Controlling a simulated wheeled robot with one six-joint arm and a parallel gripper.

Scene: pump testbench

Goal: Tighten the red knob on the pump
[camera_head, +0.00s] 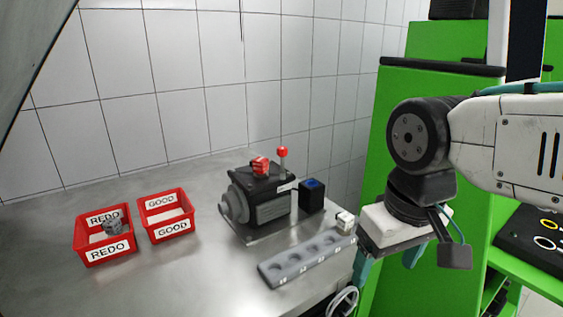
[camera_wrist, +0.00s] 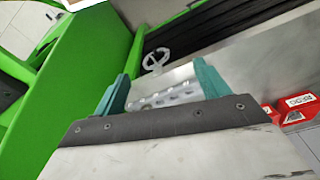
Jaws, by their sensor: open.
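The pump (camera_head: 262,205) is a dark grey motor-like unit standing on the metal table in the head view. The red knob (camera_head: 260,166) sits on its top. A lever with a red ball (camera_head: 282,152) stands just behind and to the right of it. My gripper (camera_head: 388,264) is open and empty, pointing down at the right of the table, well to the right of the pump. In the wrist view my gripper (camera_wrist: 162,78) shows two teal fingers spread apart with nothing between them. I cannot make out the pump or the knob in the wrist view.
Red REDO (camera_head: 105,250) and GOOD (camera_head: 171,230) bins stand at left; the REDO bin holds a grey part. A grey rack with holes (camera_head: 300,266) lies in front of the pump. A blue-topped box (camera_head: 312,196) stands beside it. Green cabinets (camera_head: 400,100) are at right.

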